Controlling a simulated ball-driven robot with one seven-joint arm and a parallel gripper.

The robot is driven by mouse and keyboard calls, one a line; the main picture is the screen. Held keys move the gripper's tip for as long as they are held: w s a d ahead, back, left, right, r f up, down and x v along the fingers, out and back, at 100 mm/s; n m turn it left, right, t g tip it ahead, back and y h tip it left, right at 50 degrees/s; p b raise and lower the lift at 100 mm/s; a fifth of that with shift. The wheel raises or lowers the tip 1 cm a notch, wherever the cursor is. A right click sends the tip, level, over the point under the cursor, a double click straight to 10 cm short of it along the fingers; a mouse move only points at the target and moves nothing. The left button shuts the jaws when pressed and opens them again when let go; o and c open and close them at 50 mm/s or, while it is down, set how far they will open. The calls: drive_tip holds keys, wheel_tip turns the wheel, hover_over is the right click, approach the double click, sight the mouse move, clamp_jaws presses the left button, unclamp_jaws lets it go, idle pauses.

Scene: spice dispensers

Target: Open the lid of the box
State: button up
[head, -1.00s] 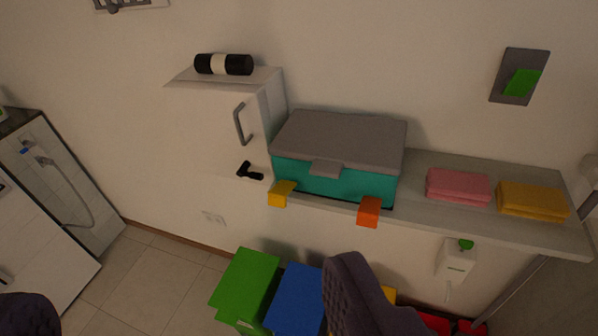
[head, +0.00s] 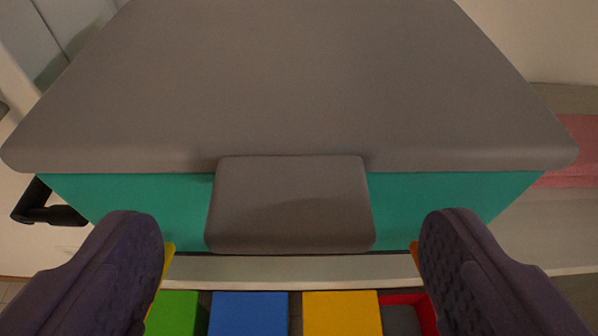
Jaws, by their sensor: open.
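The box has a teal body (head: 450,195) and a grey lid (head: 300,80) that lies flat and closed on top. A grey tab (head: 290,205) hangs from the middle of the lid's front edge over the teal front. My gripper (head: 288,225) is open, with one dark finger at the lower left and one at the lower right. The tab shows between the two fingers, and nothing is held. I cannot tell how far the fingertips are from the tab.
The box stands on a light shelf (head: 290,268). Pink folded cloth (head: 575,150) lies to its right. Below the shelf are green (head: 175,312), blue (head: 248,313), yellow (head: 342,313) and red (head: 425,310) containers. A black handle (head: 45,208) sticks out at the left.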

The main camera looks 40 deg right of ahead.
drive_tip(key=shift+w+d+f, duration=0.25)
drive_tip(key=shift+w+d, duration=0.1)
drive_tip(key=shift+w, duration=0.15)
drive_tip(key=shift+a+r, duration=0.1)
drive_tip(key=shift+c, duration=0.2)
